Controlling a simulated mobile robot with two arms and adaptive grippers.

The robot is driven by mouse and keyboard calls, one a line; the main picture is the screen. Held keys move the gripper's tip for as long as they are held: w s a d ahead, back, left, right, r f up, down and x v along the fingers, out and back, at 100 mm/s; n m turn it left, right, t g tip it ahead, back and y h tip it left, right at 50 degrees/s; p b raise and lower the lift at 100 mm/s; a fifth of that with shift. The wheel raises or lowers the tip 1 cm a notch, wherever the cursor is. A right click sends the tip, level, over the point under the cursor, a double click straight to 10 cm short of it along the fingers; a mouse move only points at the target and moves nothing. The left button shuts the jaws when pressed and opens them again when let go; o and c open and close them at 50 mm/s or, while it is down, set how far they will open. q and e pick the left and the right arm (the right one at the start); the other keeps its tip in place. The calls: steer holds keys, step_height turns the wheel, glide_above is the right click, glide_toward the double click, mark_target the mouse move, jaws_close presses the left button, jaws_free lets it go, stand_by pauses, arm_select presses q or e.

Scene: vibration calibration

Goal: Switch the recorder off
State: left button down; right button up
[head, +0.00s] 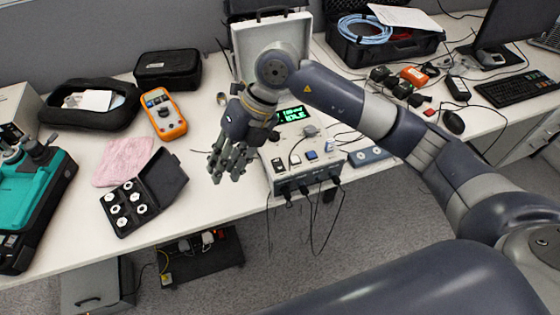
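The recorder (322,167) is a light box on the bench, in the middle of the head view, with a green-lit display (290,114) that seems to read IDLE. Its sloped top carries small switches and buttons, among them a blue one (312,155), and cables plug into its front. My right arm reaches across from the right, partly hiding the recorder's back and the display's left edge. My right gripper (229,165) hangs fingers down, just left of the recorder, apart from its controls. Nothing shows in its fingers, but their opening is unclear. My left gripper is out of view.
An open black case of white pieces (127,205), a pink cloth (123,160) and an orange multimeter (163,115) lie to the left. An open case (385,45), keyboard (515,89) and mouse (453,122) are to the right.

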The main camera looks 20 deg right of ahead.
mark_target(280, 169)
steer(key=w+d+m+t+h, duration=0.1)
steer(key=w+d+h, duration=0.15)
steer(key=d, duration=0.45)
steer(key=w+d+m+h, duration=0.1)
steer(key=w+d+h, duration=0.1)
steer(key=d+h, duration=0.3)
steer(key=shift+y, duration=0.65)
steer(key=f, duration=0.3)
steer(key=f+p, duration=0.1)
steer(key=f, duration=0.3)
steer(key=d+f, duration=0.1)
steer(key=f, duration=0.2)
steer(key=shift+f+p, duration=0.2)
steer(key=shift+p, duration=0.2)
jaws_close()
